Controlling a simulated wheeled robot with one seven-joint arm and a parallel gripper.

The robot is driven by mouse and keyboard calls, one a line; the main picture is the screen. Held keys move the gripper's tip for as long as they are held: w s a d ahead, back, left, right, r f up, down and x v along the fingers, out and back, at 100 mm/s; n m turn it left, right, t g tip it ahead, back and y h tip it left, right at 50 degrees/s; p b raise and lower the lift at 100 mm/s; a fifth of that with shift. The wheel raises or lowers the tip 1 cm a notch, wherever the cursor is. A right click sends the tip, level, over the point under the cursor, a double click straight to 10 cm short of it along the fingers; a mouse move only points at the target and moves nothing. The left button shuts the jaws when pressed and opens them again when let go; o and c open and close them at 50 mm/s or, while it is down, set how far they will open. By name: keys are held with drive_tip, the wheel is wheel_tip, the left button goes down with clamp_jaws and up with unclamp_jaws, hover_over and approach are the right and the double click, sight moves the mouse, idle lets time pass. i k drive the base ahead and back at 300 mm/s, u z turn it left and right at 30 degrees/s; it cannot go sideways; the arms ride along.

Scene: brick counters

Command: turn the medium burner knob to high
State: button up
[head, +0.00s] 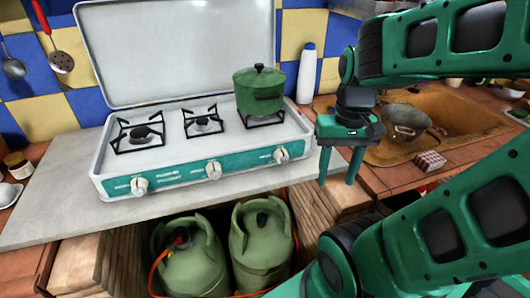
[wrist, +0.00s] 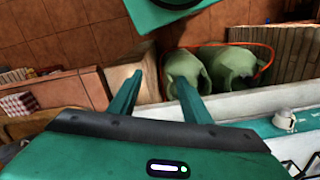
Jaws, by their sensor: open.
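A white camping-style stove (head: 160,165) with a raised lid stands on the grey counter. Its green front panel carries three white knobs: the left knob (head: 139,186), the middle knob (head: 213,170) and the right knob (head: 281,155). I cannot tell which one is the medium burner's. One knob also shows at the right of the wrist view (wrist: 284,118). My gripper (head: 340,180) points down to the right of the stove, apart from the knobs. Its two fingers (wrist: 158,95) are spread with nothing between them.
A green pot (head: 259,90) sits on the right burner. A white bottle (head: 306,74) stands behind my gripper. Two green gas cylinders (head: 190,260) are under the counter. A sink with a metal pan (head: 404,120) and a small checkered box (head: 430,161) are at the right.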

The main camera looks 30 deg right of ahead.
sight(279, 153)
drive_tip(key=u, duration=0.75)
drive_tip(key=k, duration=1.75)
drive_tip(key=z, duration=0.7)
drive_tip(key=i, duration=0.45)
drive_tip(key=u, duration=0.1)
